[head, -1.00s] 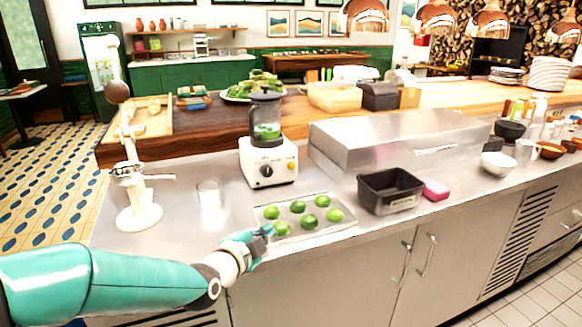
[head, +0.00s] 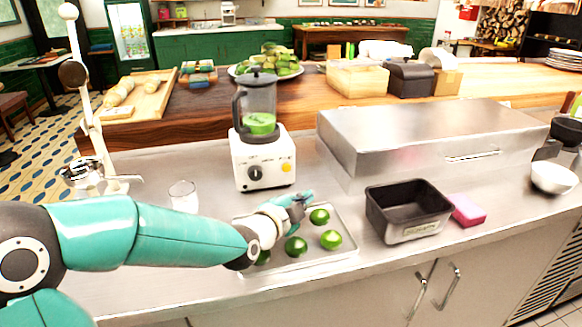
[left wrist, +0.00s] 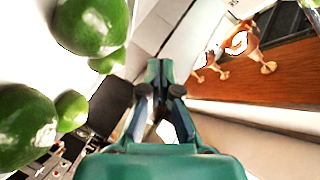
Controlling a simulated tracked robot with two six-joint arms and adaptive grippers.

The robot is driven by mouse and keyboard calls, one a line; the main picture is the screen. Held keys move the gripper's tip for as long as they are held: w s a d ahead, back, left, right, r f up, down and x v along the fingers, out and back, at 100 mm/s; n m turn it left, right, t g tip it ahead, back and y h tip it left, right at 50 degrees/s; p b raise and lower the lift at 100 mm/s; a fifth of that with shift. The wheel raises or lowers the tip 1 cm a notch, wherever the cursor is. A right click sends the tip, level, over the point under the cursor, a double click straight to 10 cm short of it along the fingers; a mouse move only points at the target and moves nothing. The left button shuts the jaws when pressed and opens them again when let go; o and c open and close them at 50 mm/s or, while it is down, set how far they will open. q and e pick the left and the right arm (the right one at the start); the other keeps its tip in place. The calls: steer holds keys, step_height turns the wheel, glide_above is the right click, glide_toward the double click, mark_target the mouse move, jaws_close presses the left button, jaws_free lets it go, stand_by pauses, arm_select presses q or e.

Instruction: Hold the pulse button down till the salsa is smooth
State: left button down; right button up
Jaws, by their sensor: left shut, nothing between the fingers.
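A white blender base (head: 262,160) stands on the steel counter with a dark knob (head: 255,173) at its front left and a yellow-orange button (head: 287,167) at its front right. Its clear jar (head: 258,105) has a dark lid and handle and holds green contents low down. My left gripper (head: 305,197) is shut and empty, over the lime tray, in front of and below the button and apart from it. The left wrist view also shows my left gripper (left wrist: 160,68), with its fingers together. My right gripper is not in view.
A metal tray (head: 346,248) of limes (head: 331,240) lies under my left gripper. A glass (head: 184,196) and a white citrus press (head: 88,110) stand left. A black bin (head: 408,210), a pink sponge (head: 468,210) and a steel box (head: 430,135) are right.

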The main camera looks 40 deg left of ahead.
mark_target(287, 168)
arm_select(q)
steer(key=shift+s+a, duration=0.25)
steer(key=shift+a, duration=0.25)
steer(key=w+a, duration=0.2)
steer(key=w+a+p, duration=0.1)
steer(key=w+a, duration=0.1)
steer(key=a, duration=0.1)
steer(key=shift+w+a, duration=0.1)
steer(key=shift+w, duration=0.1)
steer(key=shift+w+a, duration=0.65)
steer(key=shift+a, duration=0.1)
stand_by(0.5)
steer(key=shift+w+a, duration=0.1)
steer(key=shift+w+a, duration=0.2)
